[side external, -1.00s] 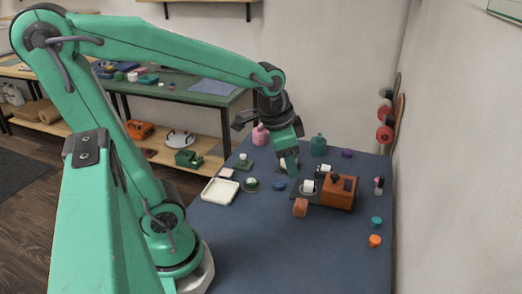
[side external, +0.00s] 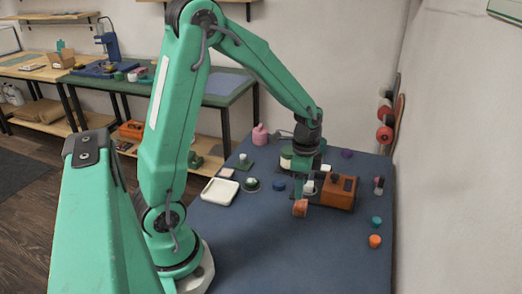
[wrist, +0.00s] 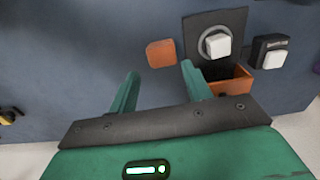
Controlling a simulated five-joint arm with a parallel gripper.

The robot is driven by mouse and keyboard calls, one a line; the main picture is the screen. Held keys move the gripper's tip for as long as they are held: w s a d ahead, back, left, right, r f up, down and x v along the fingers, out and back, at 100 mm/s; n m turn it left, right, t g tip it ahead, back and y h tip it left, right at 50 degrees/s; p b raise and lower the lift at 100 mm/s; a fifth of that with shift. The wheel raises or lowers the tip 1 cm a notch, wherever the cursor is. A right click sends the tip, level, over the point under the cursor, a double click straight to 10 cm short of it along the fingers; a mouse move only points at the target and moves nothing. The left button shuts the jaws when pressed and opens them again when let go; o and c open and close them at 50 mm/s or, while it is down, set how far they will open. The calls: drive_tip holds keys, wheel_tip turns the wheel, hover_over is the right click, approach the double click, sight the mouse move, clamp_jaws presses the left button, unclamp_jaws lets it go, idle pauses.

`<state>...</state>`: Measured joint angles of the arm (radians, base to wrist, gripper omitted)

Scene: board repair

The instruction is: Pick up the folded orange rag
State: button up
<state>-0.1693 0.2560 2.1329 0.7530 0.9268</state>
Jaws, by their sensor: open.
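The folded orange rag (side external: 300,208) is a small rounded orange block on the blue table, just in front of the orange-brown box. In the wrist view the rag (wrist: 161,53) lies flat, just beyond and between my fingertips. My gripper (side external: 302,192) points down, close above and behind the rag in the side view. In the wrist view my gripper (wrist: 160,69) has its two green fingers spread, with nothing between them. Whether the fingertips touch the rag cannot be told.
The orange-brown box (side external: 339,193) stands close right of the rag. A dark plate (wrist: 232,25) bearing a white block (wrist: 217,45) is beside it. A cream tray (side external: 219,191), a blue round piece (side external: 279,185) and an orange knob (side external: 375,241) lie around. The front table is clear.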

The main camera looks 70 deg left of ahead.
sight(299, 203)
drive_tip(key=shift+f, duration=0.1)
drive_tip(key=shift+f, duration=1.2)
drive_tip(key=shift+a+f, duration=0.1)
drive_tip(key=shift+f, duration=2.5)
drive_tip(key=c, duration=0.6)
